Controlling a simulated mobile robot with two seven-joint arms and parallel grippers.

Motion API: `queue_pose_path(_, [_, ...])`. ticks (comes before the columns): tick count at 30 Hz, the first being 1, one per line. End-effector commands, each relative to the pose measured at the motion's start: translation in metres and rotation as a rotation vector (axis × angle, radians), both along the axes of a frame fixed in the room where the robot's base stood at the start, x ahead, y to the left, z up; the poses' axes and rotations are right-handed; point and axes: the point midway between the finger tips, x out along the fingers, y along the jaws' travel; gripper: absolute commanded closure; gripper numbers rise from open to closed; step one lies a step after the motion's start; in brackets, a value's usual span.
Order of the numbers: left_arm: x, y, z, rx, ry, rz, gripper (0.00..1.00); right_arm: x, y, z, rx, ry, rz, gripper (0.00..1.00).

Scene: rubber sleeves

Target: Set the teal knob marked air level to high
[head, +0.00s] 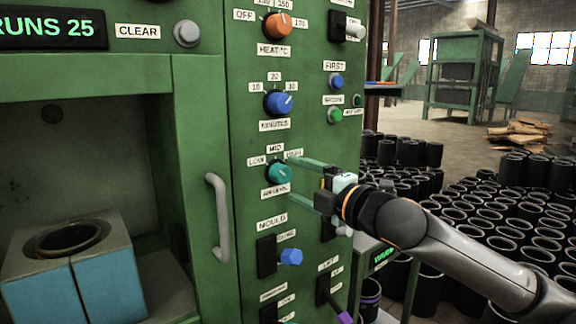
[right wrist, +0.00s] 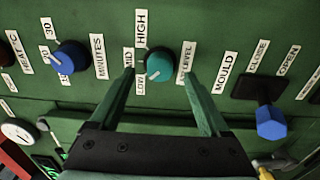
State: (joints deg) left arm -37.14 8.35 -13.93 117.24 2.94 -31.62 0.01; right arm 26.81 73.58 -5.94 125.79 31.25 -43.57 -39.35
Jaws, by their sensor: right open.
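The teal knob (head: 279,173) sits on the green panel, with LOW at its left, MID above and HIGH at its right. In the right wrist view the teal knob (right wrist: 159,65) has a pale pointer mark toward the LOW label (right wrist: 140,82); the HIGH label (right wrist: 141,27) is at upper left. The air level label (head: 276,191) is below the knob in the head view. My right gripper (head: 292,179) is open, with its fingers on either side of the knob and gaps visible in the wrist view (right wrist: 160,72). My left gripper is out of view.
A blue minutes knob (head: 278,103) is above and a blue-tipped mould lever (head: 290,257) below. A grey door handle (head: 218,215) stands out at left. Black sleeves (head: 480,220) fill the floor at right.

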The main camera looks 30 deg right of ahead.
Motion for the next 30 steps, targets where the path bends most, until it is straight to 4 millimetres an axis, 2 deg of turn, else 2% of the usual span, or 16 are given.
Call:
queue_pose_path(2, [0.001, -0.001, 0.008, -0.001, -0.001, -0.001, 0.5, 0.009, 0.003, 0.005, 0.001, -0.003, 0.004, 0.2])
queue_pose_path(9, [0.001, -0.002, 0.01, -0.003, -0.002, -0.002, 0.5, 0.029, 0.004, 0.001, -0.001, -0.001, 0.002, 0.2])
queue_pose_path(21, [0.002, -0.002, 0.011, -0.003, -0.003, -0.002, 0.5, 0.033, 0.005, 0.0, -0.005, 0.001, 0.003, 0.21])
queue_pose_path(30, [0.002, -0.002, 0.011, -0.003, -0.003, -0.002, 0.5, 0.033, 0.005, 0.0, -0.004, 0.001, 0.003, 0.55])
